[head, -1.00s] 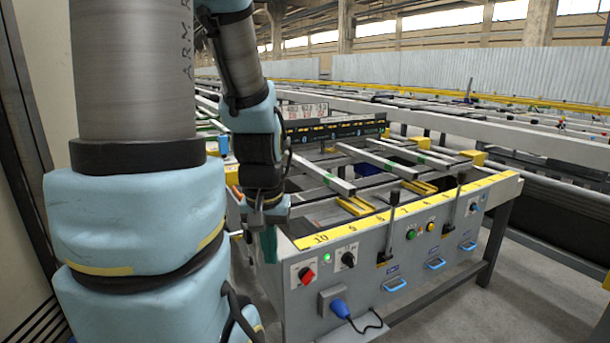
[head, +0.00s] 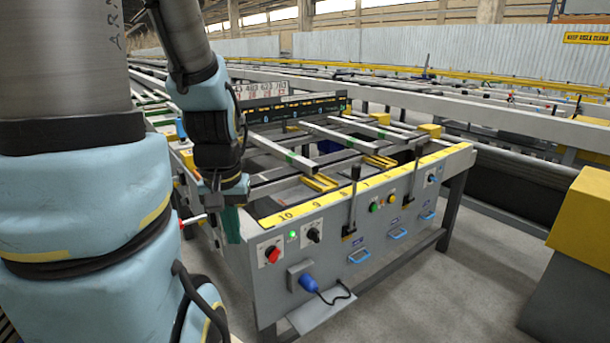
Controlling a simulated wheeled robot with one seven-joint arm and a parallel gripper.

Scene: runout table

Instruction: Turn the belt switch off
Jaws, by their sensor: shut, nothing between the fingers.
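The front panel (head: 400,215) of the runout table carries the controls. At its left end are a red knob (head: 271,254) on a pale plate, a black rotary knob (head: 313,234) on another pale plate, and a lit green lamp (head: 293,235). Another small dark knob (head: 432,179) is at the right end. The labels are too small to read, so I cannot tell which is the belt switch. My gripper (head: 231,228) points down at the table's left corner, left of the red knob and apart from it. Its greenish fingers are shut and empty.
Two upright black levers (head: 352,205), green and yellow buttons (head: 374,207) and blue handles (head: 359,256) line the panel. A blue plug (head: 308,283) with a cable projects below the knobs. A yellow-topped block (head: 590,220) stands at right. Floor before the panel is clear.

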